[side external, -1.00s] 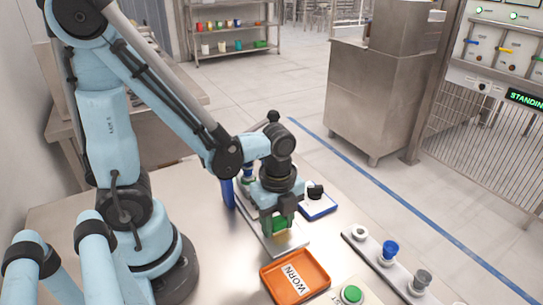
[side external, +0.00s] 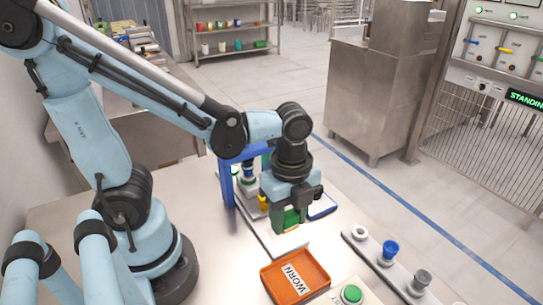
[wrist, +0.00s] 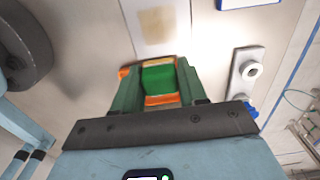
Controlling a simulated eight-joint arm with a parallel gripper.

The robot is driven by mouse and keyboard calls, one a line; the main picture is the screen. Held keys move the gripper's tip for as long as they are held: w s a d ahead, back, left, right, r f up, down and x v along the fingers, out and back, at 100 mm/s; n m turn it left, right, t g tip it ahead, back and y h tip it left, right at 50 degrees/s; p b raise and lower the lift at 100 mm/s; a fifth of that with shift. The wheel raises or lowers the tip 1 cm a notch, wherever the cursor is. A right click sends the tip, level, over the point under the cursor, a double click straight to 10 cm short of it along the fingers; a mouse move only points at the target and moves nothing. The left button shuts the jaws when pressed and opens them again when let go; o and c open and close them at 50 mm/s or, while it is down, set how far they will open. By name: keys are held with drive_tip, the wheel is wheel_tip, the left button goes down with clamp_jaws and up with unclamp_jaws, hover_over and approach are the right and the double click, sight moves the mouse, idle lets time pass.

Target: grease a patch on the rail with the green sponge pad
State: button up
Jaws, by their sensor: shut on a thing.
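My gripper (side external: 291,227) is shut on the green sponge pad, which shows between its green fingers in the wrist view (wrist: 158,78). In the side view the fingers mostly hide the pad. They hang over the near end of the pale, flat rail (side external: 262,236), close to the orange tray. In the wrist view, the rail (wrist: 143,47) runs away from the gripper and bears a yellowish patch (wrist: 157,20). The pad appears apart from this patch. Its exact height above the rail is hard to tell.
An orange tray (side external: 270,285) labelled WORN stands in front of the rail. A blue frame (side external: 227,182) is behind the gripper. A grey strip with white, blue and grey cups (side external: 388,252) lies to the right. A green button (side external: 351,294) is at the front.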

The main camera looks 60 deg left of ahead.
drive_tip(key=shift+r, duration=1.25)
drive_tip(key=shift+w+a, duration=0.1)
drive_tip(key=shift+w, duration=0.05)
drive_tip(key=w+a+r+n, duration=0.1)
drive_tip(key=w+a+n, duration=0.7)
drive_tip(key=a, duration=0.4)
drive_tip(key=w+a+r+n, duration=0.1)
drive_tip(key=w+a+n, duration=0.6)
drive_tip(key=a+n, duration=0.35)
drive_tip(key=shift+m, duration=0.25)
drive_tip(key=a+f, duration=0.2)
drive_tip(key=a, duration=0.1)
drive_tip(key=a+f, duration=0.2)
drive_tip(key=a, duration=0.2)
drive_tip(key=a+f, duration=0.2)
drive_tip(key=a, duration=0.2)
drive_tip(key=shift+s+f, duration=0.4)
drive_tip(key=shift+a+f, duration=0.25)
drive_tip(key=shift+f, duration=1.9)
